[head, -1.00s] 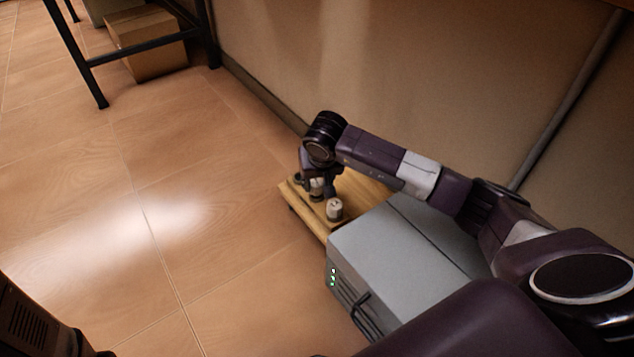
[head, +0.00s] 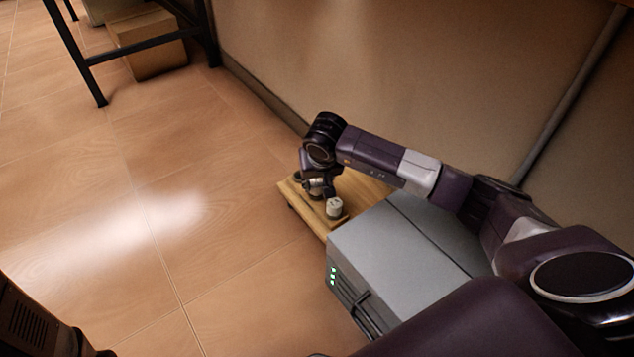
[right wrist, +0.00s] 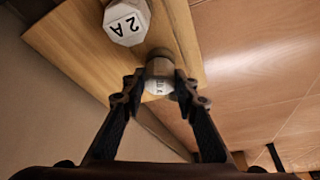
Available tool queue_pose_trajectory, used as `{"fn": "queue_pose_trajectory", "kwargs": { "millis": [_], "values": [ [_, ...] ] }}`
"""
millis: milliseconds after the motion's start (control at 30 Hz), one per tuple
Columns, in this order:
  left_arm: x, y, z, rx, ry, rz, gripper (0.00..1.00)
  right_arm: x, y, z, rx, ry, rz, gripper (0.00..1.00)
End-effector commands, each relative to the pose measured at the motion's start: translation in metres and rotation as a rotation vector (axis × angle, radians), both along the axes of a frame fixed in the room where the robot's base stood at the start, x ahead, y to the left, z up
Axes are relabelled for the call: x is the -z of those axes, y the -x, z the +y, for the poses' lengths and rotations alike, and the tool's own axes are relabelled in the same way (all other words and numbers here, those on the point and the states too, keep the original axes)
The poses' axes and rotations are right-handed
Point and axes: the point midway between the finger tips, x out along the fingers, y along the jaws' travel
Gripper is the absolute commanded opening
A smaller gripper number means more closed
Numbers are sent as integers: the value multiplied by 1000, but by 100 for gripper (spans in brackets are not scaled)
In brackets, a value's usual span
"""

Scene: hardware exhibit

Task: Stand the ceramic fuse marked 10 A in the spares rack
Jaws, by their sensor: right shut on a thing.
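My right gripper (head: 316,188) is low over a small wooden stand (head: 290,196) and shut on a pale ceramic fuse (right wrist: 160,86). In the right wrist view my right gripper (right wrist: 159,90) has one finger on each side of this fuse. Its small marking seems to end in A, but the number is too small to read surely. A second pale fuse (head: 334,207) stands on the stand beside the gripper. In the right wrist view a fuse marked 2 A (right wrist: 126,22) stands close by. I cannot make out the spares rack. My left gripper is out of view.
A grey cabinet (head: 405,258) with a dark handle and green lights stands right beside the wooden stand, under my right arm. The wall (head: 430,100) is close behind. Tiled floor (head: 120,220) at left is free. A cardboard box (head: 150,45) sits under a black-legged table.

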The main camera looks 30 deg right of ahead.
Motion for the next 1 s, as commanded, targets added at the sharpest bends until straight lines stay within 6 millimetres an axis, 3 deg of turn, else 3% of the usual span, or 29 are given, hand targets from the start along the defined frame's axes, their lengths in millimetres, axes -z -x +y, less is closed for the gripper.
{"fn": "queue_pose_trajectory", "kwargs": {
  "millis": [233,267,433,633,800,1000],
  "values": [
    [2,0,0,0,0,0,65,3,0,0,0,0,-1,5],
    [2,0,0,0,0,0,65,3,0,0,0,0,-1,29],
    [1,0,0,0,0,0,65,3,0,0,0,0,0,48],
    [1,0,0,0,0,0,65,3,0,0,0,0,0,48],
    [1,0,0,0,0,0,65,3,0,0,0,0,0,65],
    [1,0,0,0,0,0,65,3,0,0,0,0,0,65]
  ]
}}
